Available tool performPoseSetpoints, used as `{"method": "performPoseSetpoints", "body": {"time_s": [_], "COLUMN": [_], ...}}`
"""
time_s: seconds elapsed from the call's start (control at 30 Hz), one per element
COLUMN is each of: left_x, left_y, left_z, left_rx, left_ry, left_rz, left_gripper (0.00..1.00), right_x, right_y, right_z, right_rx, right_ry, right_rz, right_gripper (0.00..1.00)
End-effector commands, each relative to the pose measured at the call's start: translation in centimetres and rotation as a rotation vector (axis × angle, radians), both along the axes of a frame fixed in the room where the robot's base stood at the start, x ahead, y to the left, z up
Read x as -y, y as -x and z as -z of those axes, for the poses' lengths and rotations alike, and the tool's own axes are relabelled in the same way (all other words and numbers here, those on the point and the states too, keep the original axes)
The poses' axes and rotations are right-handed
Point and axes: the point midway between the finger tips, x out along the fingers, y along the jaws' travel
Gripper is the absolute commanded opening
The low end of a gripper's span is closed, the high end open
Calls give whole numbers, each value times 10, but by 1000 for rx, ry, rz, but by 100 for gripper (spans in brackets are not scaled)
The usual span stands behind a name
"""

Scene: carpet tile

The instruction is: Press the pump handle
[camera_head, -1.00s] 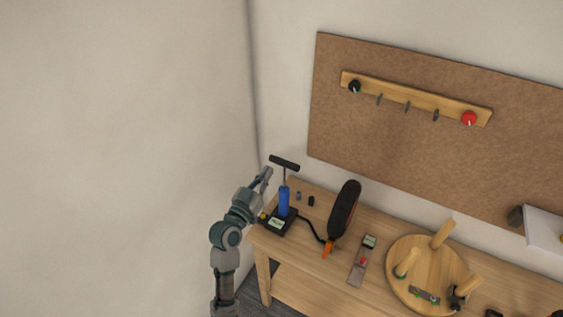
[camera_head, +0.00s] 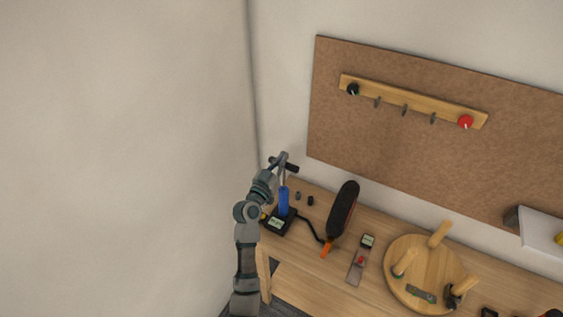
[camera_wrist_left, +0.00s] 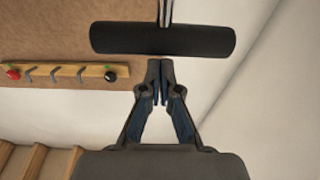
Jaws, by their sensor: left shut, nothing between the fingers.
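The pump stands upright on the left end of the wooden table, with a blue cylinder (camera_head: 284,203) on a black base with a small display. Its black T-shaped handle (camera_head: 291,168) is up on a thin rod; it also spans the top of the left wrist view (camera_wrist_left: 162,39). My left gripper (camera_head: 283,156) is at the handle's height, at or over its left half. In the left wrist view the gripper (camera_wrist_left: 160,66) is shut and empty, its fingertips close to the middle of the handle. I cannot tell whether they touch. My right gripper is out of view.
A black hose runs from the pump to a dark elongated item (camera_head: 342,209) with an orange end. A round wooden piece with pegs (camera_head: 421,284) lies farther right. A pegboard rack (camera_head: 411,101) hangs on the brown wall panel. A plain wall is left.

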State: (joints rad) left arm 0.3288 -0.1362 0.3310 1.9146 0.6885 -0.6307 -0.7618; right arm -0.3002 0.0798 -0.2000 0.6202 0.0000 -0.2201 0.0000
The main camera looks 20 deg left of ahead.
Motion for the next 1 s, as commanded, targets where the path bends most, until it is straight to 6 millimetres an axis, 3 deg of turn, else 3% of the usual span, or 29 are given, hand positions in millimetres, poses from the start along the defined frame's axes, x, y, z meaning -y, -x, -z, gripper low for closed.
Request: {"method": "performPoseSetpoints", "body": {"time_s": [0.13, 0.63, 1.0], "left_x": [-1, -1, -1], "left_y": [2, 2, 2], "left_z": [12, 24, 118], "left_rx": [1, 0, -11], "left_ry": [0, -2, -6], "left_rz": [-1, 0, 1], "left_gripper": [0, 0, 0], "right_x": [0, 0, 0], "right_y": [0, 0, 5], "right_z": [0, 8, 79], "right_rx": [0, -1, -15], "right_ry": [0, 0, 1], "right_rz": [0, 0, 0], "right_gripper": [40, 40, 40]}}
